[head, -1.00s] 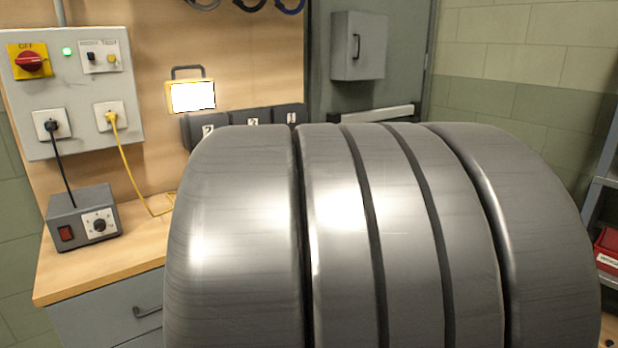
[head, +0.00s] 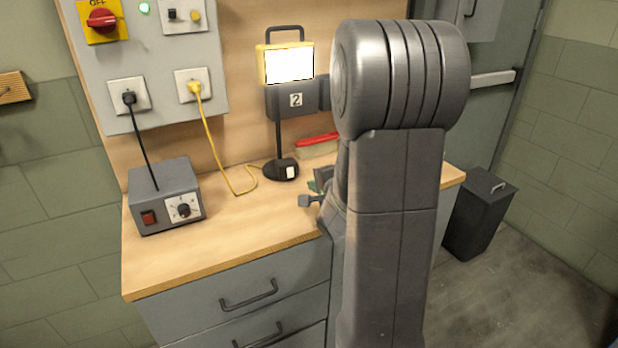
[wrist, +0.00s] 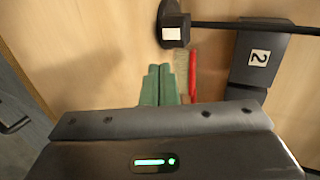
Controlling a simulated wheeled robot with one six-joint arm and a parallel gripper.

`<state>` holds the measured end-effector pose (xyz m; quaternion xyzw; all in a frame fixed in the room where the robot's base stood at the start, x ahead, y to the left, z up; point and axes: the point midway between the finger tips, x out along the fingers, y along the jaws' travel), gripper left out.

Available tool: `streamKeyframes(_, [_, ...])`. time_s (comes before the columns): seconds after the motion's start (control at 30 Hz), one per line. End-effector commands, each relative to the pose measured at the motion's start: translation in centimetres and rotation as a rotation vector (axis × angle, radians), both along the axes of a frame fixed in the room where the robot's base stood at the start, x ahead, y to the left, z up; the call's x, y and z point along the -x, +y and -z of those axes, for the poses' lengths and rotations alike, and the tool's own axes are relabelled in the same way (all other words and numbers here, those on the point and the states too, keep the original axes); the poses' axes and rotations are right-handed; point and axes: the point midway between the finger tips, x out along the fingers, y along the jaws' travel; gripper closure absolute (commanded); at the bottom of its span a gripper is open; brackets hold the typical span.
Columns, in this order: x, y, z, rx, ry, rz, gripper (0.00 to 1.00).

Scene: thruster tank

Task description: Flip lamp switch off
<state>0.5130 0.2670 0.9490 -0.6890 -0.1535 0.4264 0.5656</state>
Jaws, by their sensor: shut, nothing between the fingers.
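The lamp (head: 288,66) has a yellow frame and a brightly lit white panel. It stands upright on a thin black pole with a round black base (head: 279,171) on the bench. A small white switch plate (head: 291,172) is on the base, and it also shows in the wrist view (wrist: 171,34). I cannot tell the switch's position. My gripper (wrist: 160,67) has green fingers, shut and empty, pointing toward the base but apart from it. The base is slightly right of the fingertips' line. In the head view my arm hides most of my gripper (head: 313,187).
A red-handled brush (head: 318,143) lies behind my gripper. Dark numbered bins (head: 285,103) hang behind the lamp. A yellow cable (head: 222,160) runs onto the bench left of the base. A grey box (head: 165,197) stands at left. The bench front (head: 240,250) is clear.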

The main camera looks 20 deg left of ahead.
Motion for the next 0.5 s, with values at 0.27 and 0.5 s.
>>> streamKeyframes(0.27, [-3.3, 3.9, 2.6, 0.003, 0.001, -0.001, 1.0])
streamKeyframes(0.5, [-6.1, 7.1, 4.1, 0.004, -0.001, 0.001, 1.0])
